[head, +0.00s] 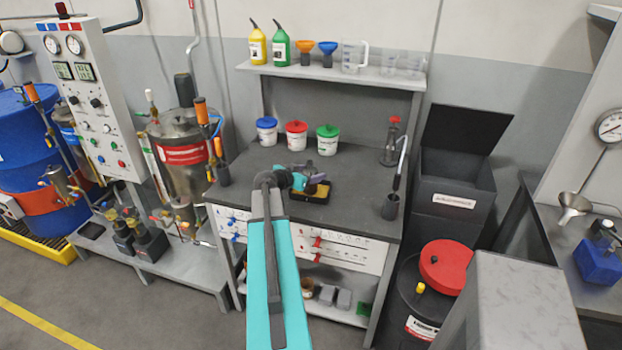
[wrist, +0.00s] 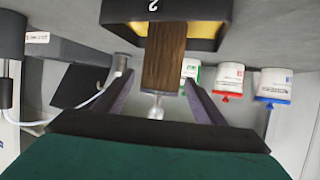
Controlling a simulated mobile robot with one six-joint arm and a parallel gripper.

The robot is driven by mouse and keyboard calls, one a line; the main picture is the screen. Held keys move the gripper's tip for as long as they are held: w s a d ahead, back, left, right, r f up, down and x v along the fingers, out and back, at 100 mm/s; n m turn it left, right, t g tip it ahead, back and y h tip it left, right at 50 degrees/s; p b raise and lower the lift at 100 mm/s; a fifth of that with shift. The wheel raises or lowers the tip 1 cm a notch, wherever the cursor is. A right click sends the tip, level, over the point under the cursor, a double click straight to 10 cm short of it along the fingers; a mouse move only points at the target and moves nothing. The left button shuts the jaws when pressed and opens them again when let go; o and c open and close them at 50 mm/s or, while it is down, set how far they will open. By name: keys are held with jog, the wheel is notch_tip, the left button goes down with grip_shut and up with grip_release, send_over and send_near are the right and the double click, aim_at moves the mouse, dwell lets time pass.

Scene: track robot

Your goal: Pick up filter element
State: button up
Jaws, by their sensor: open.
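The filter element (wrist: 164,58) shows in the wrist view as a brown, ridged piece with a pale metal stem on its near end. My gripper (wrist: 158,76) is open, with one purple finger on each side of the element. I cannot tell whether either finger touches it. In the head view my gripper (head: 308,181) is over the bench, at the black and yellow tray (head: 318,196). The filter element is hard to make out there, as my arm and gripper crowd it.
The grey workbench (head: 355,205) has white tubs with blue (head: 266,130), red (head: 296,135) and green (head: 327,140) lids behind the tray. A red-topped stand (head: 391,145) and a dark cup (head: 390,206) are on the right. The bench between tray and cup is clear.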

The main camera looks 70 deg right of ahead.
aim_at(309, 166)
jog(key=shift+d, duration=0.1)
dwell(0.5)
jog(key=c, duration=1.2)
jog(key=shift+r, duration=0.1)
jog(key=shift+r+b, duration=1.1)
jog(key=shift+r, duration=0.3)
jog(key=shift+s+a+r, duration=0.1)
jog(key=shift+a+r, duration=0.05)
jog(key=shift+a, duration=0.2)
jog(key=s+a+r+b, duration=0.1)
jog(key=a+b, duration=0.6)
jog(key=a, duration=0.5)
jog(key=shift+s+a+b, duration=0.2)
jog(key=shift+s+b, duration=0.1)
jog(key=b, duration=0.6)
jog(key=shift+s+a+r+b, duration=0.1)
jog(key=shift+a+r+b, duration=0.05)
jog(key=shift+a+b, duration=0.25)
